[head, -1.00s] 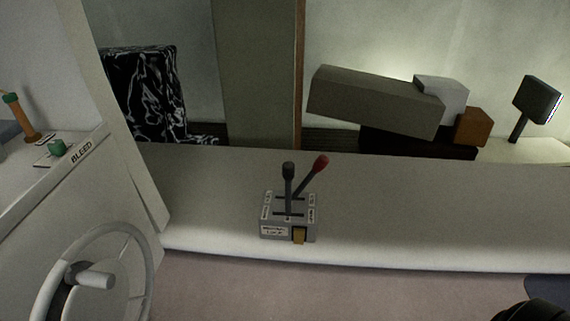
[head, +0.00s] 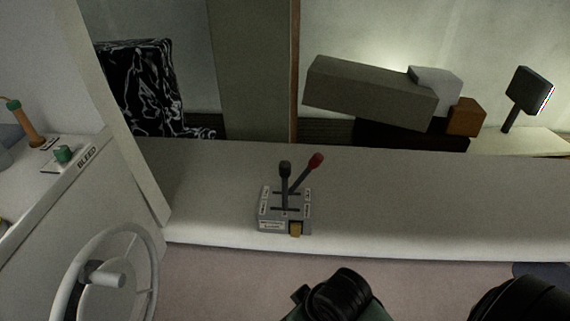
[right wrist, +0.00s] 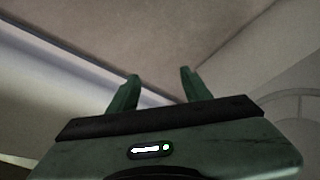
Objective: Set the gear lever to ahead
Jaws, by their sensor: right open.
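The gear lever unit is a small grey control box (head: 284,211) on the pale ledge. Two levers rise from it: a black-knobbed lever (head: 285,178), nearly upright, and a red-knobbed lever (head: 309,168), tilted to the right. A yellow-brown tab (head: 295,229) is on its front face; its labels are too small to read. In the right wrist view my right gripper (right wrist: 159,77) is open and empty, its green fingers apart. In the head view part of my right arm is low in the picture, in front of and below the box, apart from it. My left gripper does not show.
The pale ledge (head: 420,205) is clear on both sides of the box. Grey and brown blocks (head: 370,93) and a dark screen (head: 530,90) are behind the ledge.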

